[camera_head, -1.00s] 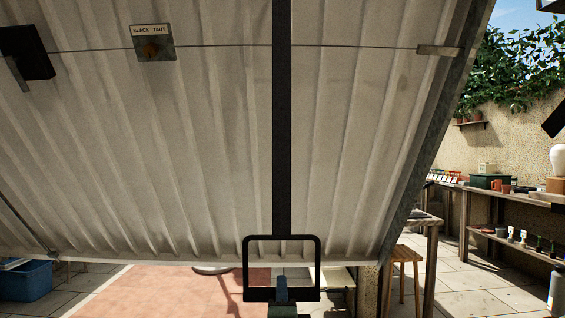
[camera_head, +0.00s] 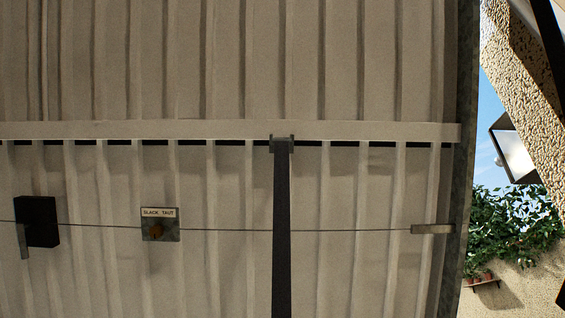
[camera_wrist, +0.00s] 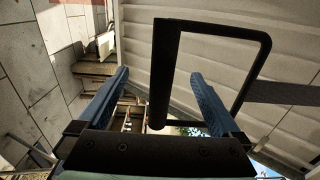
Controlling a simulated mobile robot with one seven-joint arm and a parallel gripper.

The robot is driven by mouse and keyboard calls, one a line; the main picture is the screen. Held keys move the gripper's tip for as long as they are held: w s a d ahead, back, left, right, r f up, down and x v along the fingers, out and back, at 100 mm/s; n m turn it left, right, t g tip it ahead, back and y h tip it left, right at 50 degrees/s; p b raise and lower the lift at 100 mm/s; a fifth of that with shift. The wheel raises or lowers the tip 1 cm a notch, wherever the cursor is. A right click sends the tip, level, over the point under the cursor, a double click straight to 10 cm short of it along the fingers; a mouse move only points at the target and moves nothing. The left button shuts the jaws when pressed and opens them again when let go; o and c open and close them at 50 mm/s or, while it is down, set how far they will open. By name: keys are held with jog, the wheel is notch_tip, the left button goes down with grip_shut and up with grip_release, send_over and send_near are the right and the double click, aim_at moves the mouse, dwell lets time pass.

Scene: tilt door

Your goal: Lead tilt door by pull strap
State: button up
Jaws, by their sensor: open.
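The tilt door (camera_head: 220,80) is a pale ribbed panel filling most of the head view; its lower edge is out of that view. The black pull strap (camera_head: 282,230) hangs from a bracket on the door's cross rail. In the wrist view the strap (camera_wrist: 290,93) joins a black rectangular loop handle (camera_wrist: 164,65). My gripper (camera_wrist: 160,76) is open, with blue fingers on either side of one bar of the loop. The gripper is not in the head view.
A thin cable crosses the door through a "SLACK TAUT" gauge (camera_head: 160,225), between a black latch box (camera_head: 38,222) and a metal end piece (camera_head: 432,229). A textured wall with ivy (camera_head: 515,222) stands right of the door. The wrist view shows paving (camera_wrist: 35,70) at left.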

jog(key=shift+r, duration=0.3)
jog(key=shift+r+p, duration=0.3)
jog(key=shift+p, duration=0.35)
jog(key=shift+r, duration=0.15)
jog(key=shift+s, duration=0.15)
jog(key=shift+s+p, duration=0.85)
jog(key=shift+s, duration=1.5)
